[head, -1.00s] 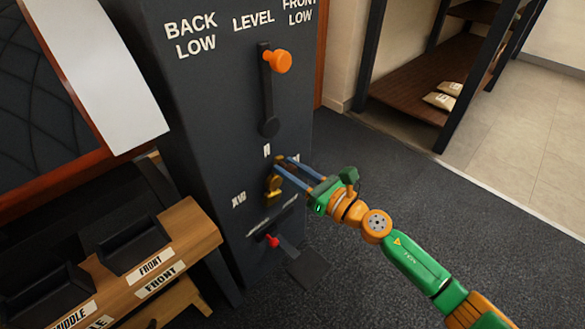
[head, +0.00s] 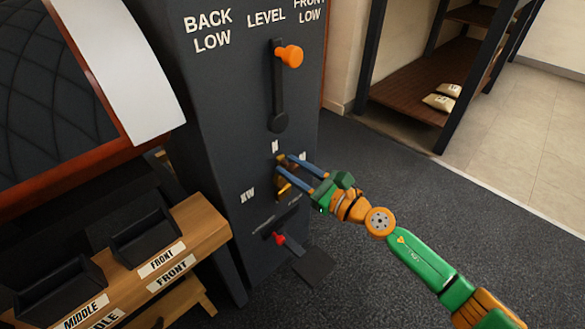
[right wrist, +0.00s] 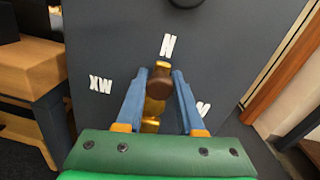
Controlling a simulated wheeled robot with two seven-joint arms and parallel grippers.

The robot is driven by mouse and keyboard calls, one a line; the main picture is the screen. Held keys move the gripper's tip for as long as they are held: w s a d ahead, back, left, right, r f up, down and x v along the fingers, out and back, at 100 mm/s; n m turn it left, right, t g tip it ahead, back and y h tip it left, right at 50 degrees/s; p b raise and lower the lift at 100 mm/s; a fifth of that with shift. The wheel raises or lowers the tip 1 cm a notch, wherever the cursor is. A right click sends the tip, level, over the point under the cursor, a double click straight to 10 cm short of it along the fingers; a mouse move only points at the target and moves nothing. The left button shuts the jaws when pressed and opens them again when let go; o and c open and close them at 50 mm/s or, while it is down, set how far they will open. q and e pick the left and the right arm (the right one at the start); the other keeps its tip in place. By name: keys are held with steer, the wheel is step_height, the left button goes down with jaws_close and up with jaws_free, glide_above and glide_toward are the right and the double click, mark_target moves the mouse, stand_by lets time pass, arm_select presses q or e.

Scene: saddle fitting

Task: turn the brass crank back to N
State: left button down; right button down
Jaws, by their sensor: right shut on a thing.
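The brass crank (head: 283,188) is on the front of the dark cabinet, below the N label (head: 275,146). In the right wrist view the brass crank (right wrist: 154,108) rises from its lower end, and its brass tip is close below the N label (right wrist: 168,46). Its brown knob is between the fingers. My right gripper (head: 286,163) is shut on the crank's handle, also seen in the right wrist view (right wrist: 160,84). The XW label (head: 247,196) is to the lower left. Another label (right wrist: 203,108) is partly hidden by the right finger. My left gripper is out of view.
An orange-knobbed lever (head: 289,56) stands above the crank, near LEVEL. A red-tipped lever (head: 279,238) is below it. A wooden stand (head: 205,232) with dark bins is at left. Open floor (head: 400,200) lies to the right.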

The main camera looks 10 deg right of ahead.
steer(key=shift+a+f, duration=0.1)
steer(key=c, duration=0.5)
jaws_free()
steer(key=shift+s+d, duration=0.25)
steer(key=shift+s, duration=0.05)
steer(key=v, duration=0.3)
steer(key=shift+s+d+f+b, duration=0.15)
steer(key=shift+s+d+b, duration=0.1)
steer(key=shift+s+b, duration=0.1)
steer(key=shift+v, duration=1.1)
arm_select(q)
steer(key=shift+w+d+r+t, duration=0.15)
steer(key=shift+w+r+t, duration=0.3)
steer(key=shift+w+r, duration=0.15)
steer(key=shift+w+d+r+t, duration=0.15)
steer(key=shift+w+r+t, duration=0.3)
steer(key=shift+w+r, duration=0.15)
arm_select(e)
steer(key=shift+s+d+r, duration=0.1)
steer(key=shift+s+r, duration=0.05)
steer(key=shift+r, duration=0.05)
